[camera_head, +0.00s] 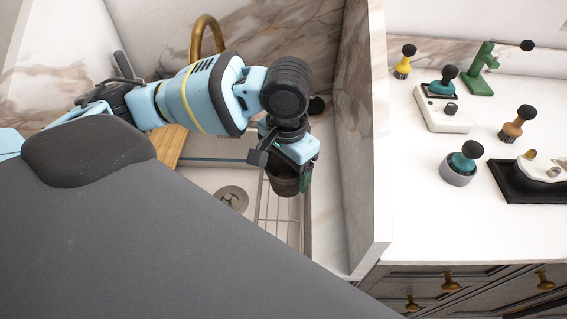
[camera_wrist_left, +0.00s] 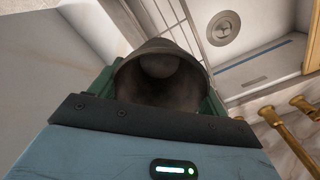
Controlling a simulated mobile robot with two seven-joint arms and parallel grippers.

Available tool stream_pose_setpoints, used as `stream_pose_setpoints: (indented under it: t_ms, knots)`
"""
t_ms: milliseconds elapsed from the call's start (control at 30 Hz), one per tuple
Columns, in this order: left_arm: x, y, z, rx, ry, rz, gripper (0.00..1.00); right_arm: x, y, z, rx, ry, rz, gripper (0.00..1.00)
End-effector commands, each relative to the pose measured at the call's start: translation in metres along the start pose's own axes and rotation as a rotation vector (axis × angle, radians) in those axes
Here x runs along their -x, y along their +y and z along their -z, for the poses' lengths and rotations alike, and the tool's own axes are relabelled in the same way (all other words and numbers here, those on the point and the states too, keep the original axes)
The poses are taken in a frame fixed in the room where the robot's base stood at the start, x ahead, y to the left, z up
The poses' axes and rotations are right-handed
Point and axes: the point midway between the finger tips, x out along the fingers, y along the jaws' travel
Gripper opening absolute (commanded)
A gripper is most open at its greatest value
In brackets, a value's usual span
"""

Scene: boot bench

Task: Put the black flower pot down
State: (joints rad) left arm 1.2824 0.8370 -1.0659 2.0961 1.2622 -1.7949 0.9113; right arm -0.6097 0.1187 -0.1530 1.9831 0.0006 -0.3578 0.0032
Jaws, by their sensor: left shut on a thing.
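The black flower pot (camera_head: 284,180) hangs in my left gripper (camera_head: 284,168) over the right part of the sink in the head view. In the left wrist view the pot (camera_wrist_left: 165,75) shows its open mouth and dark inside, between the green fingers of my left gripper (camera_wrist_left: 162,95). The gripper is shut on the pot. The wrist and fingers hide part of the pot in the head view. I cannot tell whether the pot's base touches anything. My right gripper is not in view.
The sink (camera_head: 215,178) has a drain, a wire rack (camera_head: 277,222) and a wooden board (camera_head: 170,143). A brass faucet (camera_head: 207,32) stands behind it. A marble divider (camera_head: 362,130) rises on the right. Beyond it, a white counter (camera_head: 420,200) holds several knobbed tools.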

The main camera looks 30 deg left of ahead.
Motion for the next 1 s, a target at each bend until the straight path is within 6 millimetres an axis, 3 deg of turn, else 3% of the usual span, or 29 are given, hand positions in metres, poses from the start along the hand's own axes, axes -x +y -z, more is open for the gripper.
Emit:
stream_pose_setpoints:
  t_ms: [500,1000]
  knots:
    - [-0.026,-0.049,0.062,-0.748,0.008,0.000,0.53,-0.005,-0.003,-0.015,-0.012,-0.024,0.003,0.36]
    - [-0.052,-0.105,0.105,-1.484,0.004,0.003,0.53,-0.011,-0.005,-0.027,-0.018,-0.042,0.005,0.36]
